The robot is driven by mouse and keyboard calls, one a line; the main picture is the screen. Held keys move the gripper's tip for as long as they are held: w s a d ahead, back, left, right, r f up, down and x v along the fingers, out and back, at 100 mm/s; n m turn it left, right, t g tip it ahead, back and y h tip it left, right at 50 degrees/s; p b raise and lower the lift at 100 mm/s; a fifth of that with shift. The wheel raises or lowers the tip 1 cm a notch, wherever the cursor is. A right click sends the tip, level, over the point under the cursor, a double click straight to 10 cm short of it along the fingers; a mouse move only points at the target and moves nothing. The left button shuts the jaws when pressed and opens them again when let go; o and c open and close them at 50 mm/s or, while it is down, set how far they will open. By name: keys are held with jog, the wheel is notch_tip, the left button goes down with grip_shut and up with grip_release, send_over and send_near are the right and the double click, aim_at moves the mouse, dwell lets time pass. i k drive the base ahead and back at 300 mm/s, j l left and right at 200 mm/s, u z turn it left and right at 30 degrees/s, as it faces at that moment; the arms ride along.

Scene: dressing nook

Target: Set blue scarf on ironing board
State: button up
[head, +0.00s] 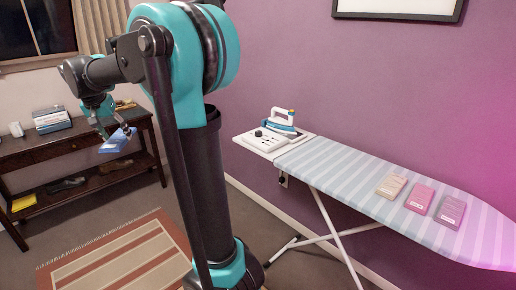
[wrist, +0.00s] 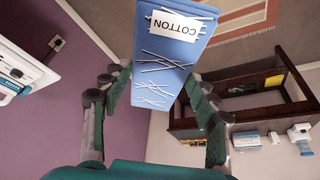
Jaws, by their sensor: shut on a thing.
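The blue scarf (head: 117,141) shows in the head view as a small flat slab at my gripper (head: 106,128), in the air in front of the dark table. In the wrist view the blue scarf (wrist: 172,78) has a white label reading COTTON and thin white streaks. My gripper (wrist: 157,80) is shut on it, with a finger on each side. The ironing board (head: 335,168), striped pale blue and white, stands at the right along the purple wall, well apart from the scarf. Tan (head: 391,186), pink (head: 420,198) and mauve (head: 450,211) labelled slabs lie on its right half.
A white and blue iron (head: 283,121) stands on the board's white left end. The board's striped middle is bare. A striped rug (head: 125,260) lies on the floor.

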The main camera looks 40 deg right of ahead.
aim_at(336, 163)
jog(key=i, duration=0.8)
jog(key=i+j+z, duration=0.1)
jog(key=i+z, duration=0.35)
jog(key=i+j+z, duration=0.2)
jog(key=i+z, duration=0.25)
jog(key=i+j+z, duration=0.1)
jog(key=z, duration=0.35)
jog(key=i+j+z, duration=0.15)
jog(key=z, duration=0.3)
jog(key=i+j+z, duration=0.2)
jog(key=z, duration=0.25)
jog(key=i+j+z, duration=0.1)
jog(key=j+z, duration=0.2)
jog(key=z, duration=0.15)
jog(key=i+j+z, duration=0.1)
jog(key=z, duration=0.3)
jog(key=j+z, duration=0.45)
jog(key=i+j+z, duration=0.1)
jog(key=z, duration=0.3)
jog(key=j+z, duration=0.75)
jog(key=j, duration=0.2)
jog(key=k, duration=0.05)
